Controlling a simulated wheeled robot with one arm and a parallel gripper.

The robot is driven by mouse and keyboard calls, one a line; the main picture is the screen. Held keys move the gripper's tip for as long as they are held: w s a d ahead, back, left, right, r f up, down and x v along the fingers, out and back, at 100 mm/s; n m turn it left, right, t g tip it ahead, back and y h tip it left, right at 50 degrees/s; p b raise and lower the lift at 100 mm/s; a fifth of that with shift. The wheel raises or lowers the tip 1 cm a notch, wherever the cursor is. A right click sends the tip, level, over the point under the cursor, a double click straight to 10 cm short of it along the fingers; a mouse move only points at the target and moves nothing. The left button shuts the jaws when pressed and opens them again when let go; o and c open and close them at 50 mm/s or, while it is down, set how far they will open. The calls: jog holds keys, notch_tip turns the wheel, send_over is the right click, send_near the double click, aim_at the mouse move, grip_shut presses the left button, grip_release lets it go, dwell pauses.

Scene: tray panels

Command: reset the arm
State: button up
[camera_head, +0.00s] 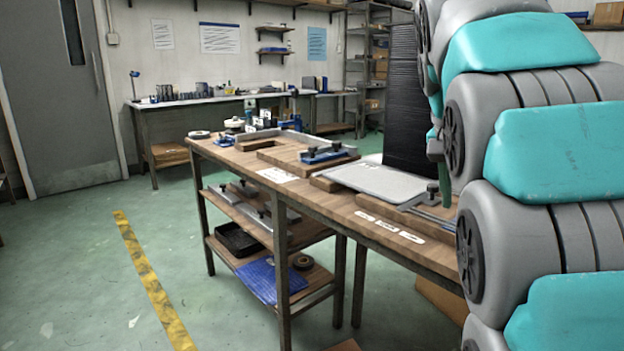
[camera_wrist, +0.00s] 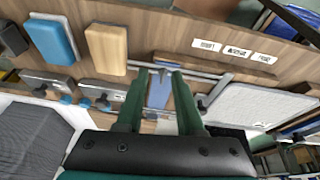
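My gripper (camera_wrist: 160,72) shows in the wrist view as two green fingers standing apart, with a clear gap between their tips. It is open, and I see nothing held in it. A blue strip (camera_wrist: 158,94) shows through the gap; how far below the fingers it lies I cannot tell. In the head view a green finger of my gripper (camera_head: 444,188) hangs over the right part of the wooden bench (camera_head: 330,216). My grey and teal arm fills the right side and hides much behind it.
A pale tray panel (camera_head: 376,181) lies on the bench beside my gripper; it also shows in the wrist view (camera_wrist: 262,106). White labels (camera_head: 388,226) run along the front edge. A wooden block (camera_wrist: 106,48) and a blue block (camera_wrist: 52,41) lie left.

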jog(key=s+a+f+n+g+y, duration=0.1)
jog(key=s+a+f+n, duration=0.2)
jog(key=s+f, duration=0.6)
jog(key=s+a+f+n+g+y, duration=0.1)
jog(key=s+a+f+n, duration=0.2)
jog(key=s+f, duration=0.7)
jog(key=s+a+f+n+g+y, duration=0.1)
jog(key=s+a+f, duration=0.4)
jog(key=s+f, duration=0.5)
jog(key=shift+f+n+g, duration=0.45)
jog(key=shift+n+g, duration=0.05)
jog(key=shift+n, duration=0.7)
jog(key=shift+a, duration=0.1)
